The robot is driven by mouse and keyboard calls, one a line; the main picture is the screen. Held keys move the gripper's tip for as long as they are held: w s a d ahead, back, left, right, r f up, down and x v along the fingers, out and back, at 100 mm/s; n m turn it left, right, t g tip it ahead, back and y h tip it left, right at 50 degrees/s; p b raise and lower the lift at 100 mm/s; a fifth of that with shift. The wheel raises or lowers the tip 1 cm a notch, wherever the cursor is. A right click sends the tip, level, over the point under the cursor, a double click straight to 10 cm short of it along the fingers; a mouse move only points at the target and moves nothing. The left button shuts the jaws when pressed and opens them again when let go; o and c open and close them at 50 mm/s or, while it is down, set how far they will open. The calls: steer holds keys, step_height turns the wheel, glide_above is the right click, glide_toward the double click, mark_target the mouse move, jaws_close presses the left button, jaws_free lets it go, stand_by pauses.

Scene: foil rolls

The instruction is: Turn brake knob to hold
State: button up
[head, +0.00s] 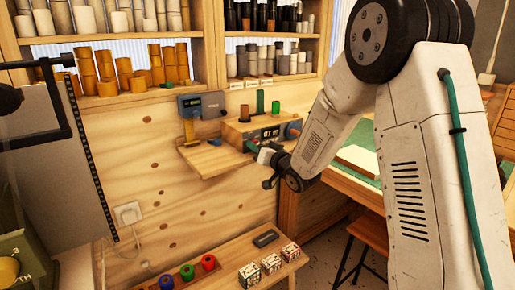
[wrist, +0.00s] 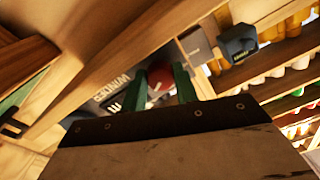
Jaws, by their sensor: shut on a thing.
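The winder (head: 265,128) is a wooden box with a dark front panel, fixed to the wall board; its lettering (wrist: 112,88) shows at a slant in the wrist view. My gripper (head: 255,148) is at the lower front of this panel. In the wrist view its two green fingers (wrist: 160,88) stand on either side of a dark red round knob (wrist: 158,76), seemingly the brake knob, and are shut on it. The knob's pointer and markings cannot be made out. In the head view my gripper hides the knob.
A small wooden shelf (head: 207,160) and a grey box device (head: 203,105) are left of the winder. Shelves of rolls (head: 125,75) are above. A lower bench (head: 225,275) holds coloured rings and small boxes.

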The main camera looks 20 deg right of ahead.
steer(key=o, duration=0.7)
steer(key=shift+s, duration=0.1)
steer(key=v, duration=0.7)
steer(key=shift+s+d, duration=0.15)
steer(key=shift+s, duration=0.15)
steer(key=shift+f, duration=0.15)
